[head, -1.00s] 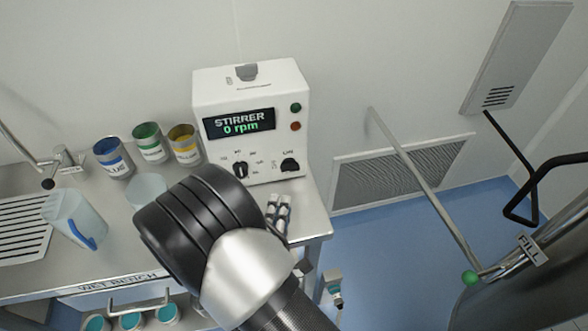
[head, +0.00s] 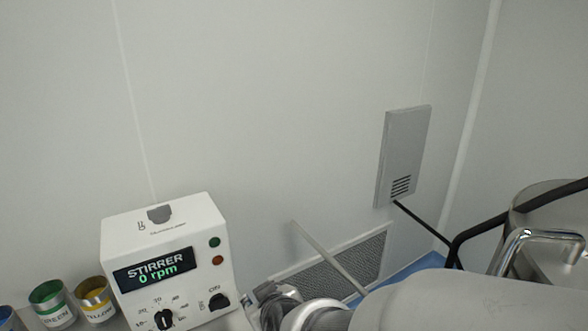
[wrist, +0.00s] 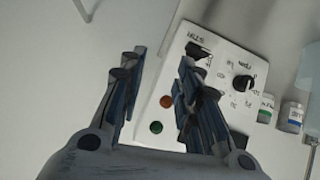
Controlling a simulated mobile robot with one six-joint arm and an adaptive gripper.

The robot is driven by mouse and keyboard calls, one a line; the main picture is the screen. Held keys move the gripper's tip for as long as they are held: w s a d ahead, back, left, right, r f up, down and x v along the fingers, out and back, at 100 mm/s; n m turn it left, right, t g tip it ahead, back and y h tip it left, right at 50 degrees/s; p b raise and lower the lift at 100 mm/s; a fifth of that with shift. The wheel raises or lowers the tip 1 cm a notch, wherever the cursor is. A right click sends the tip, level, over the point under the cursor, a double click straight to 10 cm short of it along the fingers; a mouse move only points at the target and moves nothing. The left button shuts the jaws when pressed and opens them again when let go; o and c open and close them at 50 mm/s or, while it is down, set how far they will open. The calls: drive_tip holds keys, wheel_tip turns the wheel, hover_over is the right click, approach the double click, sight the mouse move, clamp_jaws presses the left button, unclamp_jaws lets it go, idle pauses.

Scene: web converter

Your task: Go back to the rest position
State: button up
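My gripper (wrist: 158,72) shows in the wrist view with its two fingers apart and nothing between them. Beyond it is the white stirrer unit (wrist: 222,58), partly hidden by the right finger. In the head view the stirrer unit (head: 172,236) stands at the lower left, its display reading 0 rpm. My arm crosses the lower right of the head view, with its metallic wrist parts just right of the stirrer. The fingers cannot be made out clearly there.
Green (head: 52,303) and yellow (head: 95,299) labelled cups stand left of the stirrer. A wall grille (head: 345,268) and a grey wall panel (head: 404,155) are behind. The upper wall area is clear.

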drive_tip(key=s+d+r+m+g+h, duration=0.2)
drive_tip(key=s+d+m, duration=0.1)
drive_tip(key=s+d, duration=0.7)
drive_tip(key=s+d+r+m+g+h, duration=0.1)
drive_tip(key=s+d+r+m+g, duration=0.1)
drive_tip(key=s+d, duration=0.8)
drive_tip(key=shift+s+d+r+m+g+h, duration=0.15)
drive_tip(key=shift+s+r+m+g+h, duration=0.2)
drive_tip(key=shift+r+m, duration=0.7)
drive_tip(key=shift+f, duration=0.15)
